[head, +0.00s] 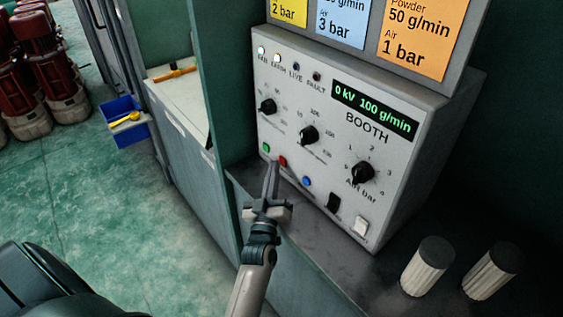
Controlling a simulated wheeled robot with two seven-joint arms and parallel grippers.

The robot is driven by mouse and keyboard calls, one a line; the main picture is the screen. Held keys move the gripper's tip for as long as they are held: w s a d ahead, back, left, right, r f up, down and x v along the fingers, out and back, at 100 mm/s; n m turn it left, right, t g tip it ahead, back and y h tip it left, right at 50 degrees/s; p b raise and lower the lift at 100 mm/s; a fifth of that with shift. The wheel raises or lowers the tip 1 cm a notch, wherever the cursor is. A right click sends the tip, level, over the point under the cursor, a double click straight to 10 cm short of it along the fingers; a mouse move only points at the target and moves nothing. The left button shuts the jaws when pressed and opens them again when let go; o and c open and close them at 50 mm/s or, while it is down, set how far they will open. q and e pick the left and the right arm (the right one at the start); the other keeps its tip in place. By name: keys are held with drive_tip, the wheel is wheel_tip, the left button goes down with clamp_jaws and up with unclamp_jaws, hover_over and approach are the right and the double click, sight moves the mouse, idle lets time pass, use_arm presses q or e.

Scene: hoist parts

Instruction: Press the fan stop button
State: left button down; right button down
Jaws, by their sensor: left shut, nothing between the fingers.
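A grey control box (330,120) marked BOOTH stands on a dark ledge. Along its lower front are a green button (266,147), a red button (283,160) and a blue button (306,181). None has a readable label, so I cannot tell by name which is the fan stop. My left gripper (272,166) is shut and empty, its fingers pointing up at the panel. In the picture the tips lie between the green and red buttons, just left of the red one. I cannot tell whether they touch the panel. My right gripper is not in view.
The panel also has several black knobs (308,135), a black switch (334,202) and a white switch (361,225). The FAN lamp (261,50) and EARTH lamp (277,58) look lit. Two ribbed white cylinders (428,266) stand right on the ledge. A blue bin (120,131) hangs left.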

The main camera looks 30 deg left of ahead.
use_arm(q)
drive_tip(key=shift+w, duration=0.1)
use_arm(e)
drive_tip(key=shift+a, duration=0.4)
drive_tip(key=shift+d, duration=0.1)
use_arm(q)
drive_tip(key=shift+w+d, duration=0.15)
drive_tip(key=shift+w, duration=0.05)
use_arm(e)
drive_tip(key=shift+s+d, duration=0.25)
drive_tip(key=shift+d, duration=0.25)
use_arm(q)
drive_tip(key=shift+w+r, duration=0.1)
drive_tip(key=shift+w, duration=0.05)
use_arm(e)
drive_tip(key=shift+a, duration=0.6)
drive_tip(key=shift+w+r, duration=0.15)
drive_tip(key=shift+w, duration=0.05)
use_arm(q)
drive_tip(key=shift+s, duration=0.25)
drive_tip(key=shift+s+a+f+p, duration=0.2)
drive_tip(key=shift+s+p, duration=0.1)
drive_tip(key=shift+s, duration=0.15)
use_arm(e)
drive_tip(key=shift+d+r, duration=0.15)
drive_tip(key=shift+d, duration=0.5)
